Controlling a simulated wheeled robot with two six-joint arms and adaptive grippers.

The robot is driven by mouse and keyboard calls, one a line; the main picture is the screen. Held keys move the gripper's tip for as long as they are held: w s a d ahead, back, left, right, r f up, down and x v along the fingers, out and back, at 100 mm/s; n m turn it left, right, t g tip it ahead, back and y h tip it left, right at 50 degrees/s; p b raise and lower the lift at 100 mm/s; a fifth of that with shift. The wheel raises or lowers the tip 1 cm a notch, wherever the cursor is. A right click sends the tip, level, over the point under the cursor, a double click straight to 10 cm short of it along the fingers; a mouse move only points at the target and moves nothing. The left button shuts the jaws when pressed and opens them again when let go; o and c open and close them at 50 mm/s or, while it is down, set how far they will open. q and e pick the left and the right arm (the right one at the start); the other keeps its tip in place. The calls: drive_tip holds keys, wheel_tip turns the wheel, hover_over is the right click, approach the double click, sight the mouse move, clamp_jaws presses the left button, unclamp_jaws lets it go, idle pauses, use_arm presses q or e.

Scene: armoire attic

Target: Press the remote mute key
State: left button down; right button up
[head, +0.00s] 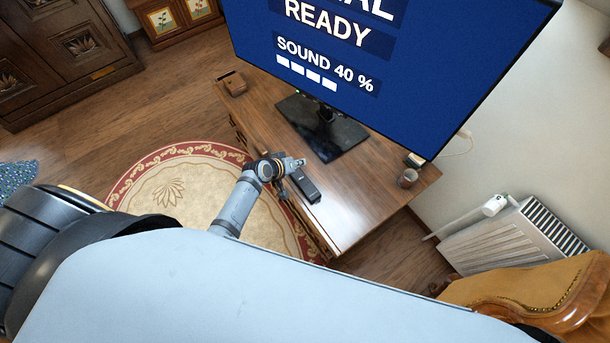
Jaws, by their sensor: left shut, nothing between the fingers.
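The dark remote (307,187) lies on the front edge area of the wooden TV stand (356,205). My left gripper (283,193) is shut and empty, close to the remote's left side. At this size I cannot tell whether it touches the remote. The remote's keys, including the mute key, are too small to make out. The TV screen (400,75) is blue and reads "READY" and "SOUND 40 %" above several white bars. My right gripper is not in view.
The TV base (335,140) stands behind the remote. A round rug (165,190) lies left of the stand, and a radiator (515,245) stands at right.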

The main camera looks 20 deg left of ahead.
sight(300, 179)
use_arm(q)
drive_tip(key=shift+a, duration=0.1)
wheel_tip(300, 179, down, 9)
drive_tip(key=b, duration=0.8)
idle(0.9)
drive_tip(key=shift+f+b, duration=0.45)
drive_tip(key=shift+b, duration=0.05)
